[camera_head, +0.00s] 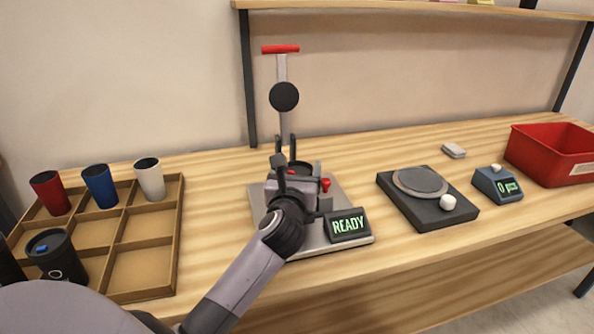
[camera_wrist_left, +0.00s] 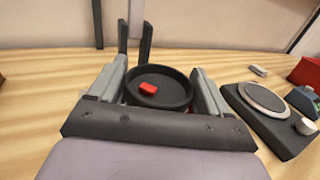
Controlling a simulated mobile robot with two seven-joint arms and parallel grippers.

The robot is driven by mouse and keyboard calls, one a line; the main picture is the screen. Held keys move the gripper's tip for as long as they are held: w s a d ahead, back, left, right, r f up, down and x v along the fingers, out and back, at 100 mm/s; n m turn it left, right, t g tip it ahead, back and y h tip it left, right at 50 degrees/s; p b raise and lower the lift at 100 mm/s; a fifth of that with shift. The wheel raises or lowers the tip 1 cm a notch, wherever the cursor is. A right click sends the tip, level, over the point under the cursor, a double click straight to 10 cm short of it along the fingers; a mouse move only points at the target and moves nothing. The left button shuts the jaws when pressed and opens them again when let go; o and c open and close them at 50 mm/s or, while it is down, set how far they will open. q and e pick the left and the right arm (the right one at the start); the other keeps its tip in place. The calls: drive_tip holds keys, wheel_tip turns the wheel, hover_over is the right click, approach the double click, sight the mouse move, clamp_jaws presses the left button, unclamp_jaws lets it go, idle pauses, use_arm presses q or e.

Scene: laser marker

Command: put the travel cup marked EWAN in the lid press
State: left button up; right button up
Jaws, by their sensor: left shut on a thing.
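The lid press (camera_head: 281,85) stands mid-bench, with a red handle on top, a round black head and a display reading READY. My left gripper (camera_head: 297,180) is over its base, below the head. It is shut on a dark travel cup (camera_head: 299,165). In the left wrist view the cup (camera_wrist_left: 170,97) sits between the two grey fingers, its dark round top bearing a red tab. The cup's lower part and any name on it are hidden, so I cannot tell whether it rests in the press. My right gripper is out of view.
A wooden divided tray (camera_head: 142,272) at left holds a red, a blue and a white cup, plus a dark lidded cup (camera_head: 57,257) with a blue tab. Right of the press are a black round-plate device (camera_head: 425,203), a small display box (camera_head: 497,186) and a red bin (camera_head: 550,160).

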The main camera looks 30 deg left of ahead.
use_arm(q)
drive_tip(key=shift+o, duration=1.4)
drive_tip(key=shift+f, duration=0.15)
drive_tip(key=o, duration=0.4)
drive_tip(key=shift+c, duration=0.2)
drive_tip(key=shift+r, duration=0.2)
drive_tip(key=shift+s+d, duration=0.1)
drive_tip(key=shift+s, duration=0.05)
drive_tip(key=v, duration=1.1)
drive_tip(key=shift+s, duration=0.3)
drive_tip(key=shift+d+r, duration=0.1)
